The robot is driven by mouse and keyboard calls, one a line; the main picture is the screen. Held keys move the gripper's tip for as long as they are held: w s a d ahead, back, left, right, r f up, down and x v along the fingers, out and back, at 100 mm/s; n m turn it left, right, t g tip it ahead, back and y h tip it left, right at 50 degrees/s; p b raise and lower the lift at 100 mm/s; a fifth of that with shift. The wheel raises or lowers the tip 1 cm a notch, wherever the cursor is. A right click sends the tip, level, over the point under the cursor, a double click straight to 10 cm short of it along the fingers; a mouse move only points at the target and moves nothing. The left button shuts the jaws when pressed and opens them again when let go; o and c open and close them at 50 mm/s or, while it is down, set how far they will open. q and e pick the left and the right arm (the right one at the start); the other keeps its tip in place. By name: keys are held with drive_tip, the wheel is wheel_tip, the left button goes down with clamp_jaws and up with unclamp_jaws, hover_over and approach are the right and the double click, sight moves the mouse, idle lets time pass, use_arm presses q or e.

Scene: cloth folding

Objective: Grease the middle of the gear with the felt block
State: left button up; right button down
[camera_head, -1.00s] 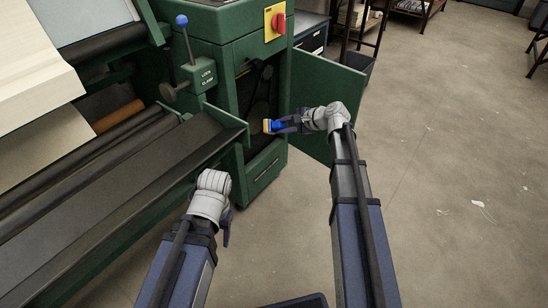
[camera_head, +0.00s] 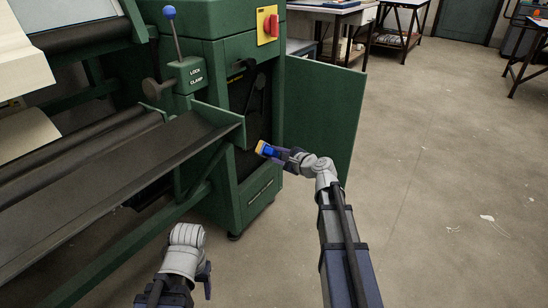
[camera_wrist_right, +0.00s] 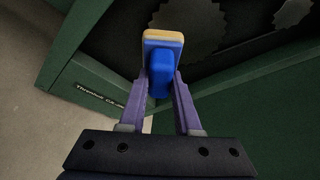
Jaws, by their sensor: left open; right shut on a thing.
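My right gripper (camera_head: 272,153) is shut on the felt block (camera_head: 261,148), which has a blue handle and a tan pad. In the right wrist view the felt block (camera_wrist_right: 162,42) stands between the fingers of my right gripper (camera_wrist_right: 162,85), pad pointing away. It is at the open cabinet of the green machine. Toothed gear (camera_wrist_right: 188,14) shapes show dimly beyond the pad in the right wrist view, apart from it as far as I can tell. In the head view the gear is too dark to make out. My left gripper (camera_head: 205,278) hangs low at the left, its fingers partly hidden.
The green machine (camera_head: 200,60) has an open door (camera_head: 320,110) right of my right gripper. A sloped dark tray (camera_head: 120,180) juts out left of the opening. A lever with a blue knob (camera_head: 169,13) and a red switch (camera_head: 270,24) are above. The floor at right is clear.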

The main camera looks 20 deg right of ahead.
sight(261, 148)
drive_tip(key=shift+w+a, duration=0.1)
drive_tip(key=shift+w+a, duration=0.9)
drive_tip(key=shift+w, duration=0.25)
drive_tip(key=shift+w+a, duration=0.85)
drive_tip(key=shift+w, duration=0.25)
drive_tip(key=shift+w+a, duration=0.6)
drive_tip(key=shift+w, duration=0.15)
drive_tip(key=w+d, duration=0.2)
drive_tip(key=d, duration=0.1)
drive_tip(key=shift+w, duration=0.1)
drive_tip(key=shift+w+d, duration=1)
drive_tip(key=shift+d, duration=0.25)
